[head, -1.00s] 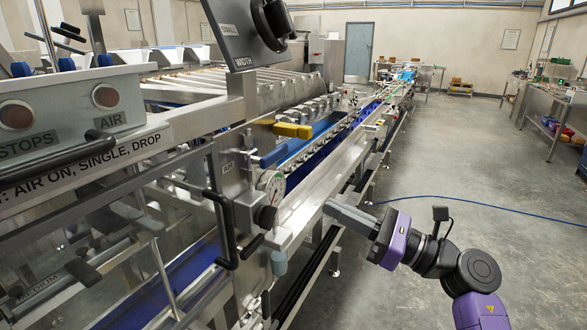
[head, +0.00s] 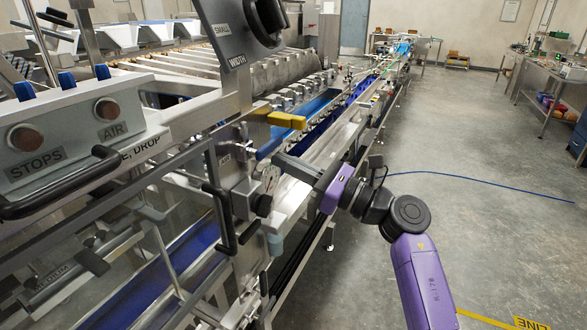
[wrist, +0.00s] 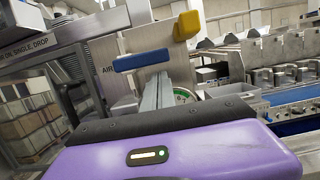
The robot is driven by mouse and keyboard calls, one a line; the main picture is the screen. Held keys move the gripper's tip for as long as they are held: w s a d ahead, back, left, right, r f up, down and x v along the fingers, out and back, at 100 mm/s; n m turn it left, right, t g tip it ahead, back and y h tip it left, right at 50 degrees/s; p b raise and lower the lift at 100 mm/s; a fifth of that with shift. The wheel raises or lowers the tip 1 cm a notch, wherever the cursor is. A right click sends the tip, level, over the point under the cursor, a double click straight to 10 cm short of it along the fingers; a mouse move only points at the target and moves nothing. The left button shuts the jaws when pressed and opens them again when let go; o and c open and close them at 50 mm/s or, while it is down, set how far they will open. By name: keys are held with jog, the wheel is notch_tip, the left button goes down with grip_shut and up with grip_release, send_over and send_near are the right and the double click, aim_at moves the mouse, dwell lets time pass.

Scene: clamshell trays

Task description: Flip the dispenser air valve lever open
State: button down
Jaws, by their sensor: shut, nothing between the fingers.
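A blue lever handle (head: 270,147) sits on the side of the steel dispenser, beside a plate that begins with AIR. It lies roughly level across the wrist view (wrist: 142,60). A yellow lever handle (head: 286,120) is above and to its right, and shows upright in the wrist view (wrist: 187,25). My gripper (head: 279,158) is shut and empty. Its fingertips are just below the blue handle in the head view. In the wrist view the fingers (wrist: 160,92) point up toward the handle's underside; I cannot tell whether they touch it.
A round pressure gauge (head: 270,179) is close below my fingers and partly hidden in the wrist view. A black bent handle (head: 226,222) stands to the left. The steel conveyor rail (head: 345,140) runs away to the back.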

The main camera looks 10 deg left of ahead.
jog(key=shift+r, duration=0.4)
jog(key=shift+n+b, duration=0.3)
jog(key=shift+b, duration=0.4)
